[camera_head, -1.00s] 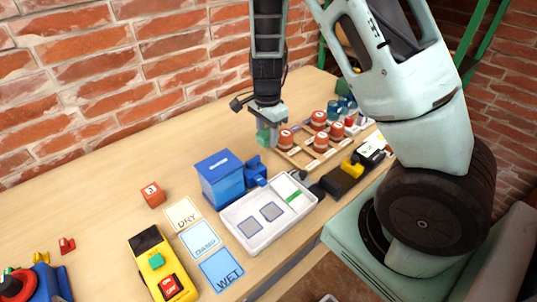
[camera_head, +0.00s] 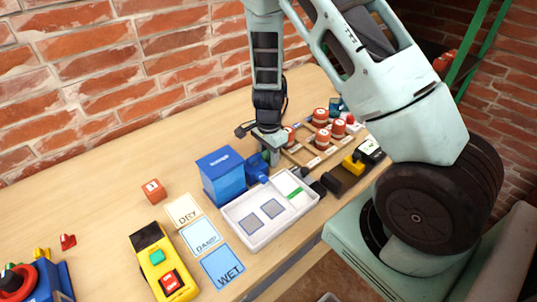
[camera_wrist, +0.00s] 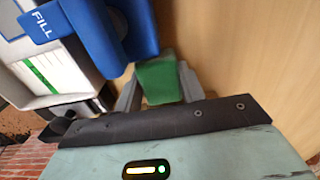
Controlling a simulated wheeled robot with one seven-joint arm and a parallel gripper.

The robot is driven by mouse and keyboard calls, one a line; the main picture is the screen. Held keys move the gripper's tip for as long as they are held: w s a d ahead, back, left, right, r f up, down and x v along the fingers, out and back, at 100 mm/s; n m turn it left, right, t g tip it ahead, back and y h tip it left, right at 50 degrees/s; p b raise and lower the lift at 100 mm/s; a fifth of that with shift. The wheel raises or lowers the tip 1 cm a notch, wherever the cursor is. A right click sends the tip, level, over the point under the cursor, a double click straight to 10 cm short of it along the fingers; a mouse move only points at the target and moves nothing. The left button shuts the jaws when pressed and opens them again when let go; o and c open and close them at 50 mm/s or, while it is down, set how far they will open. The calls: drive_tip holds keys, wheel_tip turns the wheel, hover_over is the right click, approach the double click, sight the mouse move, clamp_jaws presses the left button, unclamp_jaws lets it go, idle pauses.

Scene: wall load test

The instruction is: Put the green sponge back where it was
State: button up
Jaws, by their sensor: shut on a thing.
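My gripper (camera_wrist: 160,88) is shut on the green sponge (camera_wrist: 158,78), which sits between its two grey fingers in the wrist view. In the head view my gripper (camera_head: 270,150) points down just right of and behind the blue box's tap, low over the table; the sponge is mostly hidden there. The white tray (camera_head: 250,243) lies in front of it, with two grey squares and a compartment with a green strip. I cannot tell whether the sponge touches the table.
The blue box (camera_head: 222,178) and its blue tap (camera_head: 256,168) are close beside my gripper; the blue part marked FILL (camera_wrist: 95,35) is near the sponge. Red-topped jars (camera_head: 321,138) stand in a wooden rack behind right. DRY, DAMP and WET cards (camera_head: 223,268) lie left of the tray.

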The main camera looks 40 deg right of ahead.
sight(268, 154)
drive_tip(key=o, duration=1)
drive_tip(key=shift+f, duration=0.1)
drive_tip(key=shift+o, duration=0.2)
wheel_tip(268, 154, up, 12)
drive_tip(key=p, duration=0.1)
drive_tip(key=s+a+r+n, duration=0.1)
drive_tip(key=a+n, duration=0.1)
drive_tip(key=a, duration=0.2)
drive_tip(key=s+a+r+n+y, duration=0.1)
drive_tip(key=a+r+n, duration=0.1)
drive_tip(key=a, duration=0.1)
drive_tip(key=s+a+r+n, duration=0.1)
drive_tip(key=s+a+n, duration=0.1)
drive_tip(key=a, duration=0.2)
drive_tip(key=shift+s+a+r+n, duration=0.1)
drive_tip(key=shift+a+r+n, duration=0.05)
drive_tip(key=shift+a+n, duration=0.15)
drive_tip(key=s+a+r+n, duration=0.3)
drive_tip(key=s+a+n, duration=0.3)
drive_tip(key=s+n, duration=0.3)
drive_tip(key=s+a+r+n, duration=0.4)
drive_tip(key=s+a+n, duration=0.2)
drive_tip(key=s+n, duration=0.3)
drive_tip(key=shift+s+a+r+n, duration=0.25)
drive_tip(key=shift+s+a+n, duration=0.15)
drive_tip(key=shift+s, duration=0.65)
